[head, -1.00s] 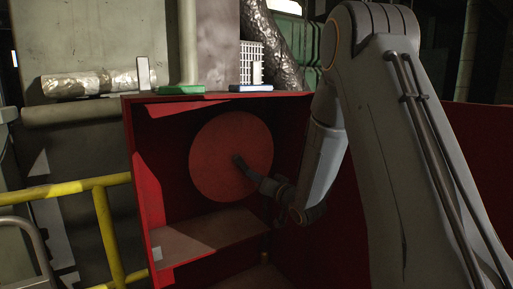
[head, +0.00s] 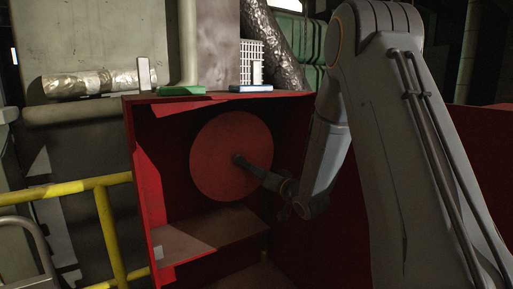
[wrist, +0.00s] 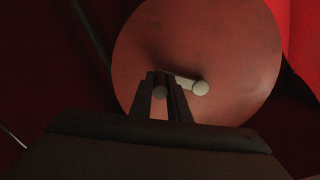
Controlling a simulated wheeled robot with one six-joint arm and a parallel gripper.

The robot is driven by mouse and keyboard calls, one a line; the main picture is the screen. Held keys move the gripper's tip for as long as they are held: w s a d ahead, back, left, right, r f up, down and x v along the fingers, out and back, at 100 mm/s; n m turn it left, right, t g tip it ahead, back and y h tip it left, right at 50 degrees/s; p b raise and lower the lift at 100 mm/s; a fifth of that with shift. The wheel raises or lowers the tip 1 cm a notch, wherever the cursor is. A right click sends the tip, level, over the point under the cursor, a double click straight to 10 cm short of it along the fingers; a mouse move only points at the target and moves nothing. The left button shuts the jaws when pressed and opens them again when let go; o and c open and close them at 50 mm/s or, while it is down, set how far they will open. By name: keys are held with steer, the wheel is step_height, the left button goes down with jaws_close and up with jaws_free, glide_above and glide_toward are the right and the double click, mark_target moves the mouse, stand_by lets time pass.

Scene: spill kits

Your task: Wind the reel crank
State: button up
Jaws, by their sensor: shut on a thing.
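The round red reel (head: 215,150) stands inside the open red cabinet in the head view. It also fills the upper part of the wrist view (wrist: 235,50). A pale crank (wrist: 201,88) shows in front of the reel's face, with a rounded end just right of my fingers. My gripper (wrist: 163,84) is shut on the crank's handle, and part of the pale handle shows between the two fingers. In the head view my gripper (head: 240,161) reaches in from the right to near the reel's middle. The crank is hidden there behind my fingers.
The red cabinet (head: 145,180) has a side wall at left and a shelf (head: 205,236) below the reel. A yellow railing (head: 107,225) stands at left. A foil-wrapped pipe (head: 92,84) runs behind.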

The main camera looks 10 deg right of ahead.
steer(key=shift+w+d+r+p, duration=0.1)
steer(key=shift+d+r+p, duration=0.2)
steer(key=shift+r+p, duration=0.1)
steer(key=shift+d+r+p, duration=0.2)
steer(key=shift+r+p, duration=0.15)
steer(key=shift+r, duration=0.15)
steer(key=o, duration=0.9)
steer(key=shift+f, duration=0.1)
steer(key=p+v, duration=0.2)
steer(key=v, duration=0.5)
steer(key=shift+a, duration=0.1)
